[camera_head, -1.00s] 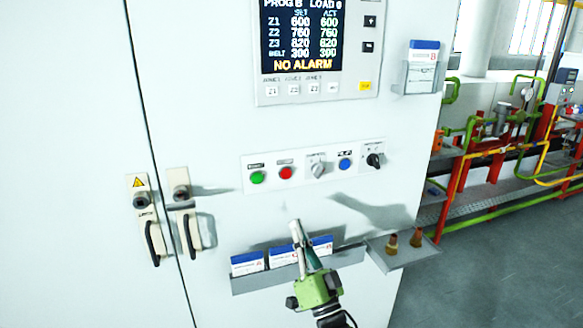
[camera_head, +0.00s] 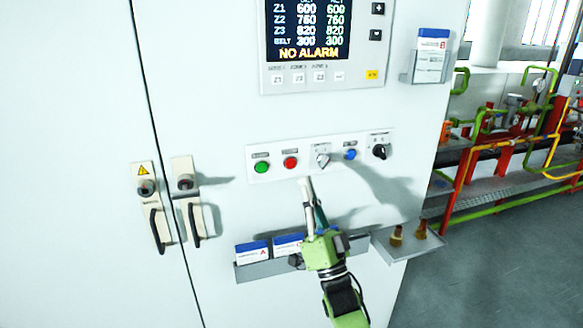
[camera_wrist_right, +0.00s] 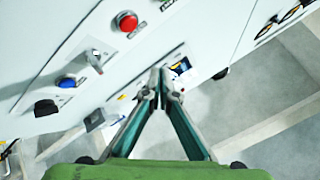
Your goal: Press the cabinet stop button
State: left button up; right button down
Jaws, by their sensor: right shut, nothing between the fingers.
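The red button (camera_head: 290,162), which I take for the stop button, sits on the white control strip (camera_head: 366,141) of the cabinet (camera_head: 90,60), just right of a green button (camera_head: 261,166). It also shows in the right wrist view (camera_wrist_right: 126,21), at the top. My right gripper (camera_head: 306,182) is shut and empty, its fingertips just below the strip, below and slightly right of the red button. Its shut fingertips also show in the wrist view (camera_wrist_right: 163,84). They appear apart from the button. My left gripper is not in view.
On the strip, right of the red button, are a grey selector (camera_head: 323,160), a blue button (camera_head: 350,155) and a black knob (camera_head: 380,151). A display (camera_head: 308,30) is above. A card tray (camera_head: 262,270) and a small shelf (camera_head: 402,249) are below. Two handles (camera_head: 157,230) are at left.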

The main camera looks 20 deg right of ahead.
aim_at(291, 163)
jog(key=shift+w+a+b, duration=0.1)
jog(key=shift+w+b, duration=2.1)
jog(key=shift+w, duration=1.3)
jog(key=shift+w+b, duration=0.4)
jog(key=shift+w, duration=0.05)
